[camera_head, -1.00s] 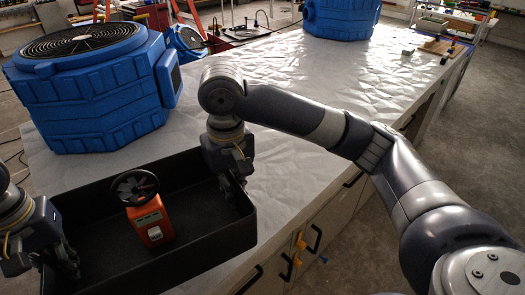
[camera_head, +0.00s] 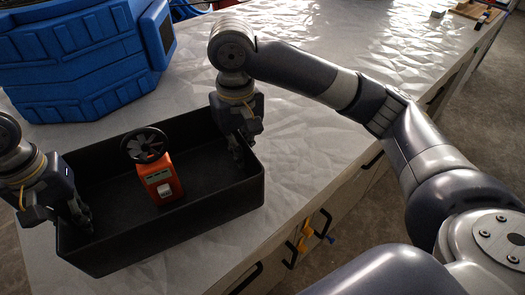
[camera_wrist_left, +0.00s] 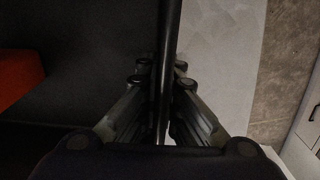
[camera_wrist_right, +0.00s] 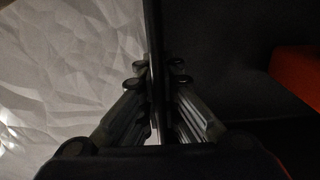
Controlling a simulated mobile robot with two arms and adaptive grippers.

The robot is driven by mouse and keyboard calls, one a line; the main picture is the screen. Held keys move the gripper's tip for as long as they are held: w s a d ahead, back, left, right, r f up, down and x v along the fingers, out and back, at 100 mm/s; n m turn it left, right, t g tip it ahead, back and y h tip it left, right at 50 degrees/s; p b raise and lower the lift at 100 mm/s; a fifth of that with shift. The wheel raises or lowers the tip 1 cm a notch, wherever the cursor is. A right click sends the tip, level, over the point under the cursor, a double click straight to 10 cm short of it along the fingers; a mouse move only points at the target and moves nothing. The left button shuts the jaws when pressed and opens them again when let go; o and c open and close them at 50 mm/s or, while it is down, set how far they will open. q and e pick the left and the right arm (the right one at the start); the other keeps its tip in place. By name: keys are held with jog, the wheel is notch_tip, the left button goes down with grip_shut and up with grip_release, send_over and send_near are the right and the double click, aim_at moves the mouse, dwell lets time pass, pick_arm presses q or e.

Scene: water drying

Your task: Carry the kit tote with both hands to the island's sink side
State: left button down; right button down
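The kit tote (camera_head: 190,226) is a black open-topped box at the lower left of the head view, over the white-covered island top (camera_head: 330,150). I cannot tell whether its base touches the cover. An orange device with a round black fan wheel (camera_head: 160,178) stands inside it. My left gripper (camera_head: 80,218) is shut on the tote's left wall, which runs between its fingers in the left wrist view (camera_wrist_left: 165,75). My right gripper (camera_head: 238,150) is shut on the opposite wall, seen between its fingers in the right wrist view (camera_wrist_right: 155,75).
A large blue air mover (camera_head: 80,65) stands on the island just behind the tote. Cabinet fronts with black handles and yellow clips (camera_head: 305,235) line the island's near right side. The cover right of the tote is clear. A wooden board (camera_head: 468,10) lies at the far end.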

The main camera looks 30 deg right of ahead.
jog(key=shift+d, duration=0.15)
pick_arm(q)
jog(key=shift+a+f, duration=0.1)
pick_arm(e)
jog(key=shift+f, duration=0.1)
